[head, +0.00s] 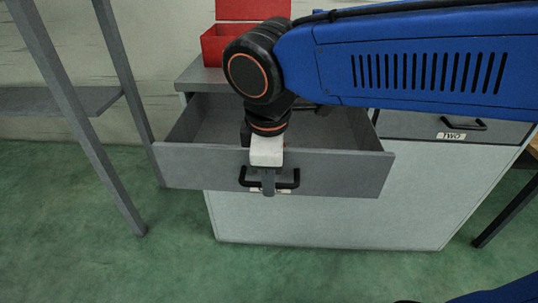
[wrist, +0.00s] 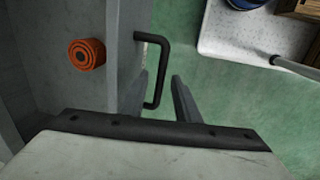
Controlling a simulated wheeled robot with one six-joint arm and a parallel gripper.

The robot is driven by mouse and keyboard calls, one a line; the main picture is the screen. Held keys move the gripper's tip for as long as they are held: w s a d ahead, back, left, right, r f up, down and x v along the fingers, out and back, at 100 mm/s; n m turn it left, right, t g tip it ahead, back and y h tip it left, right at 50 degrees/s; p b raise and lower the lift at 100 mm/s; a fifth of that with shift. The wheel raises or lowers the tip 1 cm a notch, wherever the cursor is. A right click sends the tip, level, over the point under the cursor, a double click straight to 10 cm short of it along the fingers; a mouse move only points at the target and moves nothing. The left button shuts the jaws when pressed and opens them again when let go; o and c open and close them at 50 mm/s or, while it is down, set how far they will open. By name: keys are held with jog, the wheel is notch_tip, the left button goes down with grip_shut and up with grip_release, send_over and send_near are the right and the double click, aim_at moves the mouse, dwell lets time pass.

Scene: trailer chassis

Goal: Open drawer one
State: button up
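Drawer one (head: 345,172) stands pulled out from the grey cabinet, and its inside shows. Its black handle (head: 290,180) is on the front panel, over a label mostly hidden behind my gripper. My gripper (head: 268,190) points down at the handle in the head view. In the wrist view the fingers (wrist: 163,97) are apart, at the bar of the handle (wrist: 166,62). Green floor shows between the bar and the right finger, so the gripper is not clamped on it. An orange ribbed cylinder (wrist: 87,54) lies inside the drawer.
A drawer labelled TWO (head: 465,128) is shut at the right of the cabinet (head: 330,220). A red open box (head: 222,45) stands on the cabinet top. A grey shelf frame (head: 75,105) stands at the left. Green floor (head: 110,235) is clear in front.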

jog(key=s+r, duration=0.3)
jog(key=r, duration=1.3)
jog(key=shift+r, duration=0.4)
jog(key=shift+s, duration=0.1)
